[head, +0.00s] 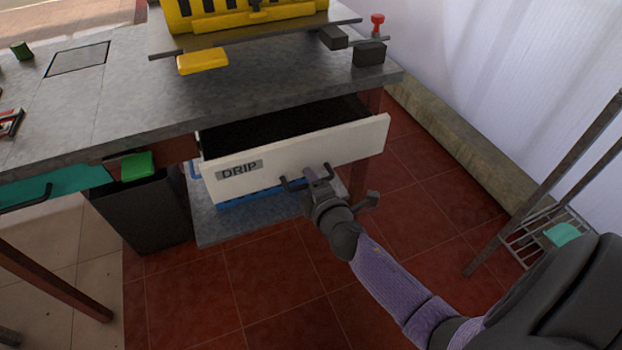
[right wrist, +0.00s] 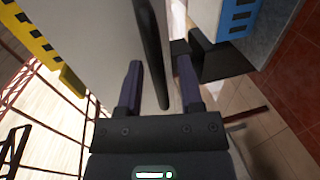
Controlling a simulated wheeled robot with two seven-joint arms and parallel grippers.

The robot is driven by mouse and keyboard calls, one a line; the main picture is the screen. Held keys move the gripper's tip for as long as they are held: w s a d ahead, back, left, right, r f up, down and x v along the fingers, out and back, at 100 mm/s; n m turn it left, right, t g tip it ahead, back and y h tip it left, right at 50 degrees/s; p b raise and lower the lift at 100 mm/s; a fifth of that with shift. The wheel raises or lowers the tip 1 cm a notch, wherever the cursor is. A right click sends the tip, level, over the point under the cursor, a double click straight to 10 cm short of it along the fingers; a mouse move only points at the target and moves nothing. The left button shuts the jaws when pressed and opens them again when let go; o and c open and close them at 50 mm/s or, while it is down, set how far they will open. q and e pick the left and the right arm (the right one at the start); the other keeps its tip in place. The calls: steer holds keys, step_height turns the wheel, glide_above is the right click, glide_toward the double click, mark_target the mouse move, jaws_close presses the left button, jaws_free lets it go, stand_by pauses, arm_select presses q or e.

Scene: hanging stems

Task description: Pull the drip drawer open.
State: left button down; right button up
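The drip drawer (head: 290,155) has a white front with a DRIP label and is pulled part way out from under the grey bench, its dark inside showing. Its dark bar handle (head: 292,184) is on the front; the handle also shows in the right wrist view (right wrist: 152,50). My right gripper (head: 318,177) is at the handle, fingers pointing at the drawer front. In the right wrist view its two fingers (right wrist: 160,85) stand apart on either side of the bar, with gaps seeming to show beside it. My left gripper is in neither view.
A grey bench (head: 110,115) is above the drawer. A dark bin (head: 145,213) with a green item (head: 137,166) stands left of the drawer. A metal rack (head: 545,235) is at the right, by the white wall. Red tiled floor (head: 260,285) in front is clear.

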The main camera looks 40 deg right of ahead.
steer(key=shift+s, duration=0.1)
steer(key=p+v, duration=0.2)
steer(key=v, duration=0.7)
steer(key=shift+s, duration=0.3)
steer(key=shift+a, duration=0.1)
